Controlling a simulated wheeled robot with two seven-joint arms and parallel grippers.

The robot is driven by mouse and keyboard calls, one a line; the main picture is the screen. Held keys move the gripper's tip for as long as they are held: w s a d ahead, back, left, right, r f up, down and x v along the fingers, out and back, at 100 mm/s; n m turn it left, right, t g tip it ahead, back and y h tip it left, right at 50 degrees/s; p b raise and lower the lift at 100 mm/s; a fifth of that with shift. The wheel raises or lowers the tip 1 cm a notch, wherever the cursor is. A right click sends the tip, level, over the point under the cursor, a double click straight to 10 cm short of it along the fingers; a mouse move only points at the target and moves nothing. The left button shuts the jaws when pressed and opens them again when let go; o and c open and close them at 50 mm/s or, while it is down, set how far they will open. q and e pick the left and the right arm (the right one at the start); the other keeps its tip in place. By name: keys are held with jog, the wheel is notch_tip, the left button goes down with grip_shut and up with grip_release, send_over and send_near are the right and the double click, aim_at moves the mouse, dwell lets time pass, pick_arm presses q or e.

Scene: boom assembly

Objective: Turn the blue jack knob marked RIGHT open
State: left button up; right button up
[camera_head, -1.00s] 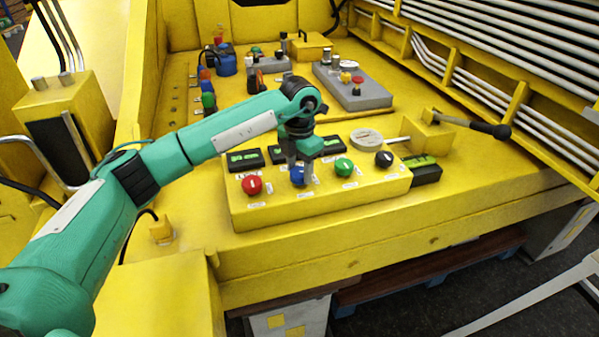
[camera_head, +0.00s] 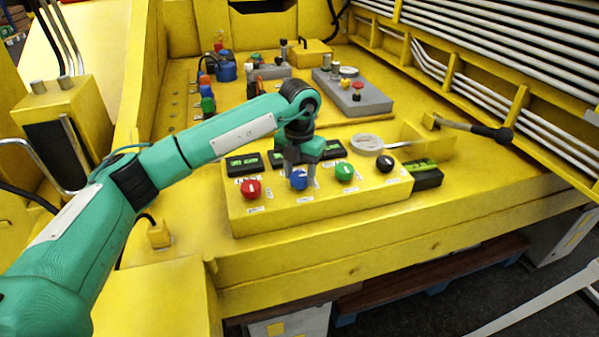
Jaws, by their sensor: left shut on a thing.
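The blue knob (camera_head: 299,180) sits on the yellow control box (camera_head: 330,208), between a red knob (camera_head: 251,189) and a green knob (camera_head: 344,171). A black knob (camera_head: 385,162) is at the right end of the row. My left gripper (camera_head: 300,174) points down over the blue knob and is shut on it. The labels beside the knobs are too small to read. My right gripper is not in view.
Small black displays with green readouts (camera_head: 243,163) line the box's back edge. A grey box (camera_head: 360,97) stands further back.

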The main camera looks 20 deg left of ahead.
aim_at(300, 176)
pick_arm(q)
jog(key=o, duration=1)
jog(key=shift+r, duration=0.1)
jog(key=shift+r, duration=0.25)
notch_tip(300, 176, up, 13)
jog(key=shift+r+b, duration=0.1)
jog(key=shift+b, duration=1)
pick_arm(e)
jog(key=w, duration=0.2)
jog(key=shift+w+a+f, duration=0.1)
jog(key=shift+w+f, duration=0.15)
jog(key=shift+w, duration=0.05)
